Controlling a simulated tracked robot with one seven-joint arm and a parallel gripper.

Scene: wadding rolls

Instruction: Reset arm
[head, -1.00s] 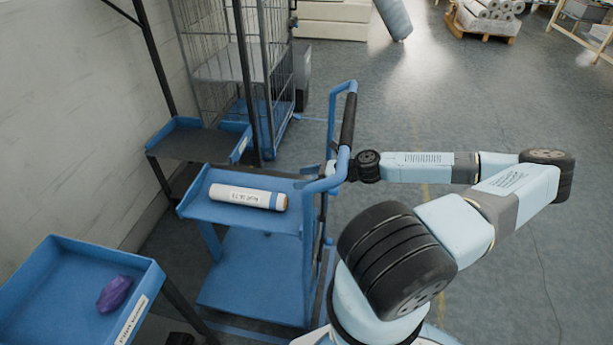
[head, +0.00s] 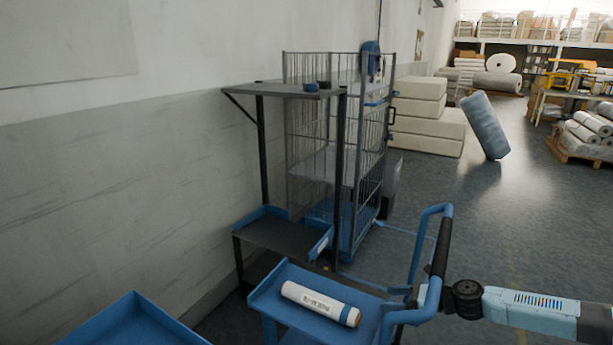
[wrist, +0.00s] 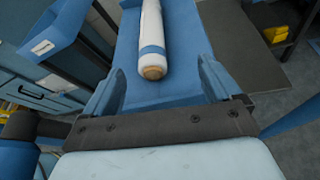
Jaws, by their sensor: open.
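My gripper (wrist: 160,78) is open in the wrist view, its two blue fingers spread apart with nothing between them. A white wadding roll (wrist: 152,38) with a blue band lies beyond the fingertips on a blue surface. In the head view, the labelled white roll (head: 320,303) lies on the top tray of a blue cart (head: 262,291). My arm (head: 530,309) reaches in from the right towards the cart's handle. The fingers are hard to make out there beside the handle.
The cart's blue and black handle (head: 436,258) stands close to my wrist. A blue tray (head: 125,318) is at the lower left. A dark rack with a blue-edged tray (head: 278,236) and a wire cage (head: 305,150) stand behind the cart. Open floor (head: 480,215) lies to the right.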

